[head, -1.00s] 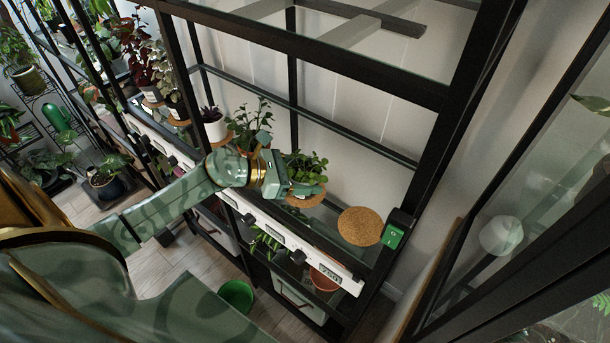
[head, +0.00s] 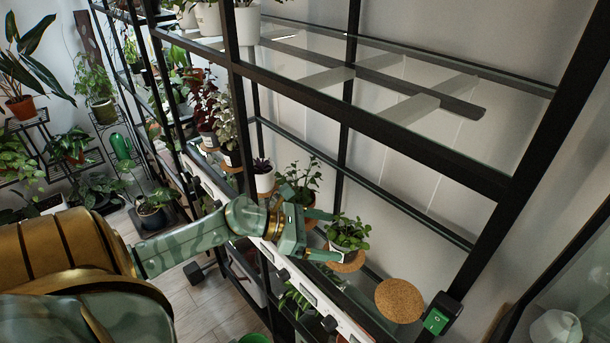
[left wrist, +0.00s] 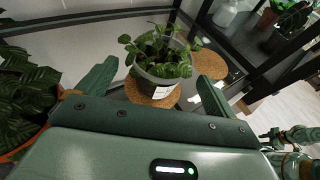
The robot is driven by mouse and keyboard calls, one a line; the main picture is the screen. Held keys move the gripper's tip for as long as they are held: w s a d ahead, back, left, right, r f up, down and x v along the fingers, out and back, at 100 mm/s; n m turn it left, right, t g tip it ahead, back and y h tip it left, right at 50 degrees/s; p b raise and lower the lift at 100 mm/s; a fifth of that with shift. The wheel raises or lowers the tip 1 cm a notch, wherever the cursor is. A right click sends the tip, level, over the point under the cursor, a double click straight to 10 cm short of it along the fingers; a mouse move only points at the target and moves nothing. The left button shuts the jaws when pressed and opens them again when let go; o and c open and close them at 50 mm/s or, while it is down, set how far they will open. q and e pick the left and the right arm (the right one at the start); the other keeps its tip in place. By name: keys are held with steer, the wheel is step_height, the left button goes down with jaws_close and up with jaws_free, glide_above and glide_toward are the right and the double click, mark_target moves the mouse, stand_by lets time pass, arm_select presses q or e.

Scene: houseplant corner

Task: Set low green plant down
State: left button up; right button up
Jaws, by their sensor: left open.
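The low green plant (head: 347,232) stands upright in its pot on a cork mat (head: 346,264) on the glass shelf. In the left wrist view the plant (left wrist: 158,50) sits in a grey pot (left wrist: 163,80) on a round cork mat (left wrist: 152,95), with a white label on the pot. My left gripper (head: 322,235) is open just in front of the plant. In the left wrist view its two fingers (left wrist: 155,88) are spread on either side, apart from the pot. My right gripper cannot be made out in the head view.
An empty cork mat (head: 399,300) lies to the right on the same shelf, near a green switch box (head: 437,318). A leafy plant (head: 299,185) stands close on the left. A black shelf post and rail frame the space.

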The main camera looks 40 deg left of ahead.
arm_select(q)
steer(key=v, duration=0.6)
steer(key=shift+s+a+r, duration=0.15)
steer(key=shift+s+r, duration=0.05)
steer(key=shift+s, duration=0.1)
steer(key=shift+r, duration=0.1)
